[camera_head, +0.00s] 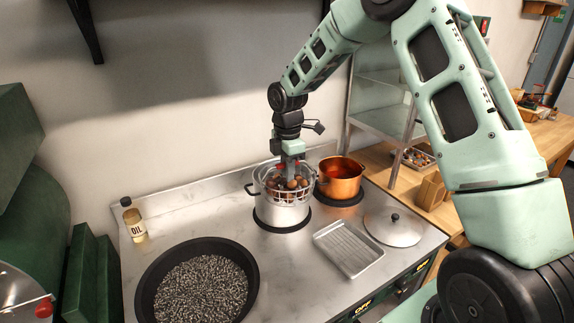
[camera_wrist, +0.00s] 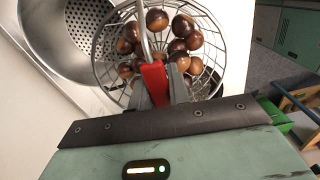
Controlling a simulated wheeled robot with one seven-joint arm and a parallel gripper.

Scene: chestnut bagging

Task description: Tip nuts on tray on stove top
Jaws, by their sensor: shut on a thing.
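My gripper (camera_head: 289,163) is shut on the red handle (camera_wrist: 154,80) of a wire basket (camera_wrist: 103,72). The basket holds several brown chestnuts (camera_wrist: 157,20). In the head view the basket (camera_head: 307,190) appears at the mouth of a steel pot (camera_head: 281,216); whether it is inside or just above is hard to tell. In the wrist view, a steel vessel with a perforated floor (camera_wrist: 93,30) shows beyond the basket to the upper left. The shallow metal tray (camera_head: 348,248) lies empty on the stove top (camera_head: 290,262), right of and nearer than the pot.
A copper pot (camera_head: 341,181) stands just right of the basket. A round lid (camera_head: 393,228) lies right of the tray. A large black pan (camera_head: 147,283) with grey pellets fills the front left. An oil bottle (camera_head: 134,224) stands at the back left. A metal shelf (camera_head: 385,120) rises behind.

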